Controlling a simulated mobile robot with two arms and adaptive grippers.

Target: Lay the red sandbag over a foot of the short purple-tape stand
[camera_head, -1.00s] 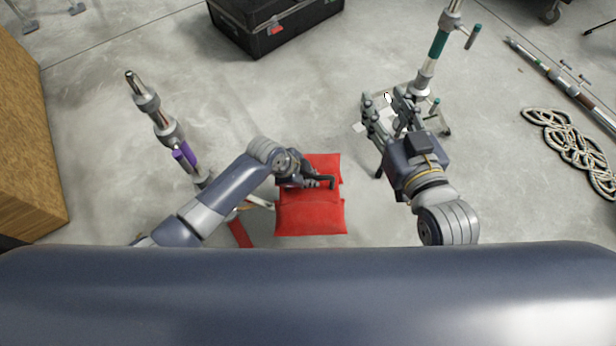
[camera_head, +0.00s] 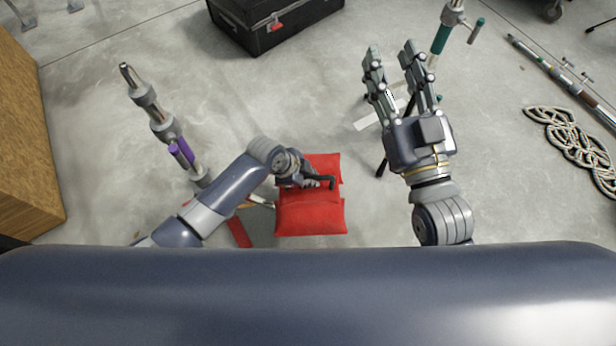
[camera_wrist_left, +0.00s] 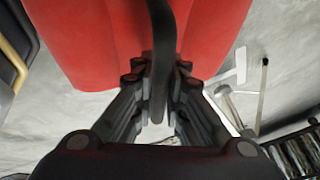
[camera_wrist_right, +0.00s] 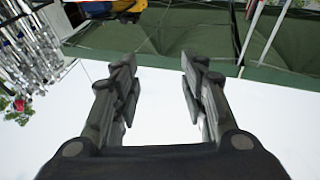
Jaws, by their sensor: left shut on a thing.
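The red sandbag (camera_head: 312,217) is below my left gripper (camera_head: 318,182), right of the short purple-tape stand (camera_head: 180,153). In the left wrist view the left fingers (camera_wrist_left: 163,95) are shut on the sandbag's black strap (camera_wrist_left: 162,45), with the red bag (camera_wrist_left: 90,40) beyond them. I cannot tell whether the bag touches the floor. Part of the stand's base is hidden behind my left arm; a foot (camera_head: 258,202) shows just left of the bag. My right gripper (camera_head: 391,47) is open and empty, left of a teal-tape stand, and its spread fingers (camera_wrist_right: 158,85) show in the right wrist view.
The teal-tape stand (camera_head: 440,40) stands behind my right gripper. A black case (camera_head: 270,25) is at the back. A coiled rope (camera_head: 570,145) and a long pole (camera_head: 560,70) lie at the right. A wooden box (camera_head: 25,140) is at the left edge. Floor between the purple-tape stand and case is clear.

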